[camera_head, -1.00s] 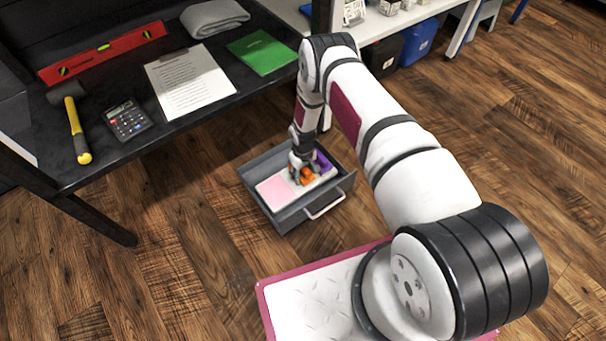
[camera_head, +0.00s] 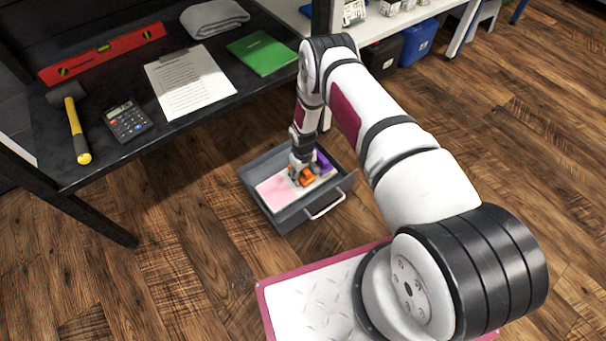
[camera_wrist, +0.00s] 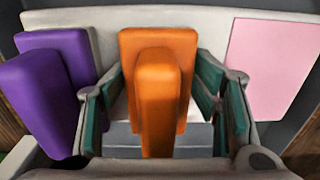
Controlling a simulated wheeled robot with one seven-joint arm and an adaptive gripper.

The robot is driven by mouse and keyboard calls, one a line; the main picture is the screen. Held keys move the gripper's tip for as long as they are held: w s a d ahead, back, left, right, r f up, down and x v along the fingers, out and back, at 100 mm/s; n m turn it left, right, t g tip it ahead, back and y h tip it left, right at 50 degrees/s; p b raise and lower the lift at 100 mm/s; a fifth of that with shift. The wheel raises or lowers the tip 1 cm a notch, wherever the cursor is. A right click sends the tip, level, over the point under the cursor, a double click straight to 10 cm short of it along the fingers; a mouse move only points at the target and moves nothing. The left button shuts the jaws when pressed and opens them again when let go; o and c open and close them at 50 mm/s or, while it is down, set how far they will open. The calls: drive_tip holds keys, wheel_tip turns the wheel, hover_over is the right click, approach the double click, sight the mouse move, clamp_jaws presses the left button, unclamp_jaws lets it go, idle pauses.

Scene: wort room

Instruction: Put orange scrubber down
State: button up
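The orange scrubber (camera_head: 307,177) is at the white holder (camera_wrist: 220,22) in the grey drawer (camera_head: 281,217). In the wrist view, the scrubber (camera_wrist: 158,100) is centred between the green-padded fingers of my gripper (camera_wrist: 160,95). The fingers are apart, with gaps beside its raised front part. Whether the fingertips touch its wider back part is hard to tell. My gripper also shows in the head view (camera_head: 301,170), low in the drawer.
A purple scrubber (camera_wrist: 42,100) is beside the left finger, and a pink pad (camera_wrist: 268,65) is to the right. The drawer walls surround the gripper. The black table (camera_head: 120,165) holds a hammer (camera_head: 74,130), calculator (camera_head: 127,120), clipboard (camera_head: 190,82) and green folder (camera_head: 262,52).

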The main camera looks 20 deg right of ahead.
wheel_tip(320, 180, up, 12)
drive_tip(key=p, duration=0.5)
drive_tip(key=shift+w+r, duration=0.15)
wheel_tip(320, 180, up, 25)
drive_tip(key=w+d+m, duration=0.1)
drive_tip(key=w, duration=0.1)
drive_tip(key=s+r+m, duration=0.1)
drive_tip(key=s+r, duration=0.3)
drive_tip(key=r, duration=0.5)
drive_tip(key=s+r, duration=0.5)
drive_tip(key=r, duration=0.5)
drive_tip(key=s+r+m, duration=0.1)
drive_tip(key=s+r, duration=1)
drive_tip(key=s, duration=0.4)
drive_tip(key=s+a+r+m, duration=0.1)
drive_tip(key=s+r, duration=0.1)
drive_tip(key=s, duration=1.6)
drive_tip(key=shift+s, duration=0.4)
drive_tip(key=shift+a, duration=0.1)
